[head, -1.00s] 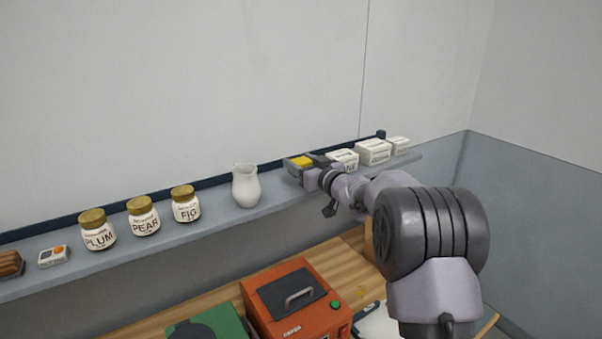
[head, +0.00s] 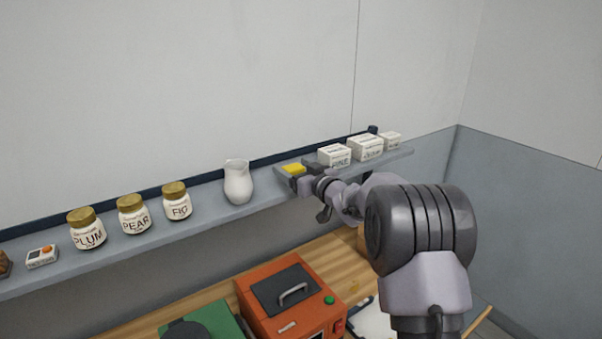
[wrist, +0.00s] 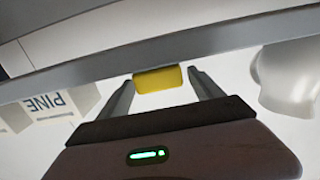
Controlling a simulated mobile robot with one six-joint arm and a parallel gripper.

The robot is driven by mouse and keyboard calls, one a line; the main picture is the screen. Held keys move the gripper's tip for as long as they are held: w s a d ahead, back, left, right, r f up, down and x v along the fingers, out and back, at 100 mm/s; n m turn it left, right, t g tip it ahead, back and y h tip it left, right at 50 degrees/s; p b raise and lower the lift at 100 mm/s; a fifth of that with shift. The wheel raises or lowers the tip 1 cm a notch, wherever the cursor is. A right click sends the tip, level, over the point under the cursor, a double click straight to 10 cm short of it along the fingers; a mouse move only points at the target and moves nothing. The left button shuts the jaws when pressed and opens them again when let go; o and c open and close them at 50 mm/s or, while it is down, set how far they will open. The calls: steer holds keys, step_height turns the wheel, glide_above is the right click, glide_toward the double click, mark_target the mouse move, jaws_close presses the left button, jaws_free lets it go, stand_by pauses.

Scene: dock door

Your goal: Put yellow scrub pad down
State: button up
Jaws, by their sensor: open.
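The yellow scrub pad (head: 293,169) is on the long grey shelf (head: 210,215), between the white pitcher (head: 238,183) and the white PINE box (head: 334,156). It also shows in the wrist view (wrist: 158,79), between the tips of the two fingers. My gripper (head: 297,175) reaches to it from the right front in the head view. In the wrist view my gripper (wrist: 160,88) is open, with a narrow gap showing at each side of the pad. The pad's underside is hidden in the head view.
Jars marked PLUM (head: 88,229), PEAR (head: 134,214) and FIG (head: 177,201) stand left of the pitcher. More white boxes (head: 365,148) stand right of PINE. Below, an orange machine (head: 290,300) and a green one (head: 215,325) sit on a wooden bench.

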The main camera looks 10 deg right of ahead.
steer(key=s+d+r+m+g+h, duration=0.1)
steer(key=s+d+r+m+h, duration=0.25)
steer(key=s, duration=0.55)
steer(key=s+d+r+m+h, duration=0.2)
steer(key=s+d+h, duration=0.2)
steer(key=s, duration=0.5)
steer(key=s+a+m+g+h, duration=0.1)
steer(key=s+m+g, duration=0.15)
steer(key=s, duration=0.75)
steer(key=s+a+f+m+g+y, duration=0.1)
steer(key=s+a+f+g+y, duration=0.3)
steer(key=s, duration=0.8)
steer(key=s+a+f+g, duration=0.3)
steer(key=s+a+f, duration=0.35)
steer(key=s, duration=0.55)
step_height(320, 180, down, 16)
steer(key=b, duration=1.7)
steer(key=shift+r, duration=0.15)
steer(key=shift+o, duration=0.4)
